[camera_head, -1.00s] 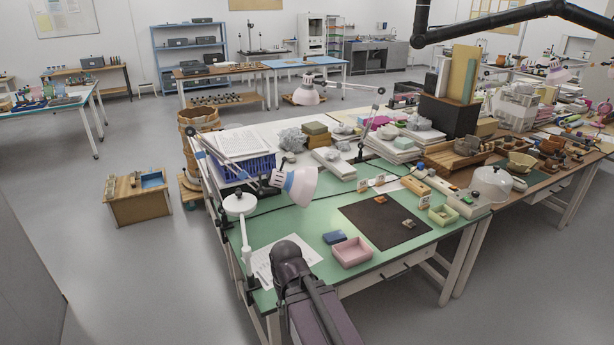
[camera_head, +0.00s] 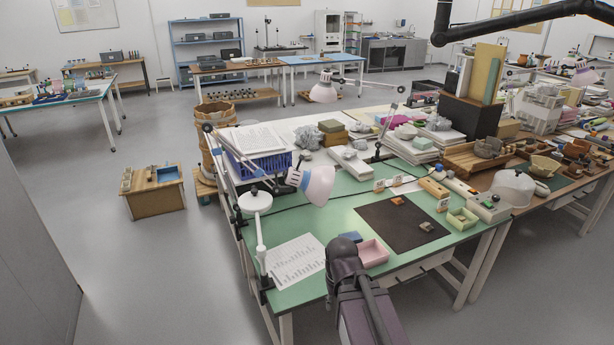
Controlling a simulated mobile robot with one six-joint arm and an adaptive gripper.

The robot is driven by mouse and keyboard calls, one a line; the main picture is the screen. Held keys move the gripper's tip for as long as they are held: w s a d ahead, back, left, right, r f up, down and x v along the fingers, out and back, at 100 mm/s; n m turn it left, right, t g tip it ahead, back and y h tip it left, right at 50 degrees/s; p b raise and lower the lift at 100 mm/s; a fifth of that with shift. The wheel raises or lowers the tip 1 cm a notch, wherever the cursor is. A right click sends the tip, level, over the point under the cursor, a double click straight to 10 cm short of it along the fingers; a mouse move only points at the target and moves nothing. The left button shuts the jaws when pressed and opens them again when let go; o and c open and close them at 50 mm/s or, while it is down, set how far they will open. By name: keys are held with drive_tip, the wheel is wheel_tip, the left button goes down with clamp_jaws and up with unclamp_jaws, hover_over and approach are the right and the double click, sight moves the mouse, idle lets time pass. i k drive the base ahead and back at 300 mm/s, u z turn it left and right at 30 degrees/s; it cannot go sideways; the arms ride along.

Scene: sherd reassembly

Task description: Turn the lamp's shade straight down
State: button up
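The nearest desk lamp's shade (camera_head: 318,186) is pale pink-white with a blue collar at its left end. It hangs over the green bench top (camera_head: 345,213) with its mouth tilted toward the lower right, not straight down. Its jointed arm (camera_head: 243,158) rises from the bench's left side. A similar pale lamp shade (camera_head: 323,91) stands farther back, and another (camera_head: 585,74) is at the far right. The task does not say which lamp is meant. My dark arm shows at the bottom centre, in front of the bench; my gripper is not visible.
A white round-headed lamp (camera_head: 255,201) stands at the bench's left edge near a printed sheet (camera_head: 296,260).

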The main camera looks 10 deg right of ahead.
sight(316, 183)
drive_tip(key=u, duration=0.3)
drive_tip(key=i, duration=1)
drive_tip(key=z, duration=0.3)
